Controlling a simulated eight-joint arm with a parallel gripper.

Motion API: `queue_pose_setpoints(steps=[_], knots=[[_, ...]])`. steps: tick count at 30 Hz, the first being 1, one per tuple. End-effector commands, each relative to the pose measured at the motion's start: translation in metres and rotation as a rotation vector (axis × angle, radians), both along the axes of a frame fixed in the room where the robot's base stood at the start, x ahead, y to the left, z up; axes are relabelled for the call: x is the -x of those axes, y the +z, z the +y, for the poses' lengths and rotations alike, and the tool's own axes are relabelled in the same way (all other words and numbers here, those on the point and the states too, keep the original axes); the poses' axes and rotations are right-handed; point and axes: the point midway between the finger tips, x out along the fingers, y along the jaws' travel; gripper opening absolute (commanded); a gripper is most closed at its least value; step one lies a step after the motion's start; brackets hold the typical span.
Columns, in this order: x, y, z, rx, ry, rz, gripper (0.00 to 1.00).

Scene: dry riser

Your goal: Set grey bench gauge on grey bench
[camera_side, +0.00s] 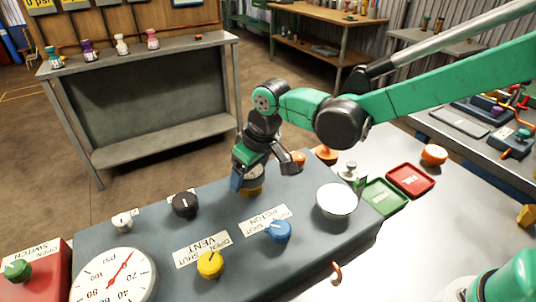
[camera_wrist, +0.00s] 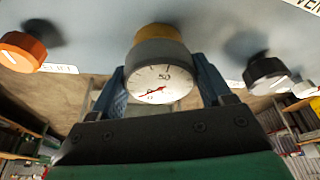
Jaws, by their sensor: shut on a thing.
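My gripper (camera_side: 249,176) is over the far middle of the blue-grey control box. In the wrist view its blue fingers (camera_wrist: 162,80) are shut on the sides of a small round gauge (camera_wrist: 160,88) with a grey rim, white dial and red needle. A yellow piece (camera_wrist: 158,32) sits directly behind the gauge and also shows low by the fingers in the side view (camera_side: 252,190). I cannot tell whether it is part of the gauge or of the box. The grey bench (camera_side: 150,62) with a lower shelf stands at the back left, apart from my gripper.
Several small bottles (camera_side: 122,44) and an orange item stand on the grey bench top. Green and red trays (camera_side: 410,180) lie to the right.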

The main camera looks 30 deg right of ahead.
Motion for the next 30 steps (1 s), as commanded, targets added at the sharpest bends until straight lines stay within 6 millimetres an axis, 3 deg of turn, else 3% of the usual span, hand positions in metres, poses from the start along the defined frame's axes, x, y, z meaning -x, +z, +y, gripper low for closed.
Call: queue_pose_setpoints(steps=[8,14,17,30], knots=[[0.000,0.002,0.000,0.000,0.000,0.000,0.00],[0.000,0.019,0.000,0.000,0.000,0.000,0.00],[0.000,0.037,0.000,0.000,0.000,0.000,0.00],[0.000,0.154,0.000,0.000,0.000,0.000,0.00]])
